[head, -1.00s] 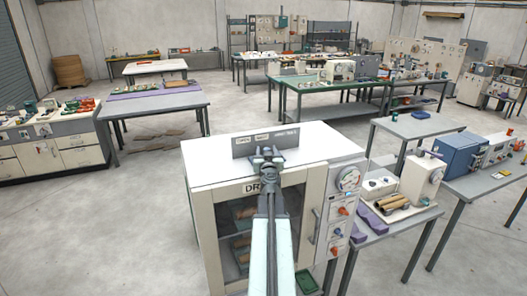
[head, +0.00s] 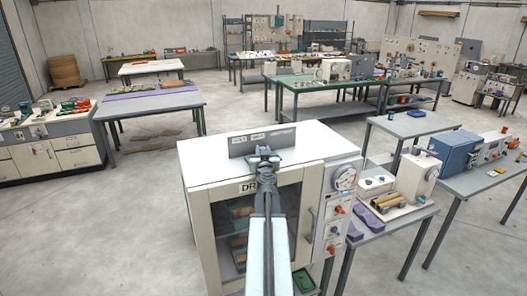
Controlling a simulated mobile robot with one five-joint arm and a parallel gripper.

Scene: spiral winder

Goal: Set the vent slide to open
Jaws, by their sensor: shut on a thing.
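A white drying cabinet (head: 199,171) stands right in front of me, with a glass front and a label that begins "DR", partly hidden by my arm. On its top stands a grey upright plate (head: 240,146) with small pale labels along its upper edge, too small to read with certainty. The vent slide itself is hidden behind my gripper or too small to make out. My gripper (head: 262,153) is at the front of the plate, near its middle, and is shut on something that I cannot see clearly.
A gauge and knob panel (head: 337,215) forms the cabinet's right side. A low table with rolls (head: 390,201) and purple pieces stands close on the right. A grey table (head: 150,104) is at the back left. Open floor lies to the left of the cabinet.

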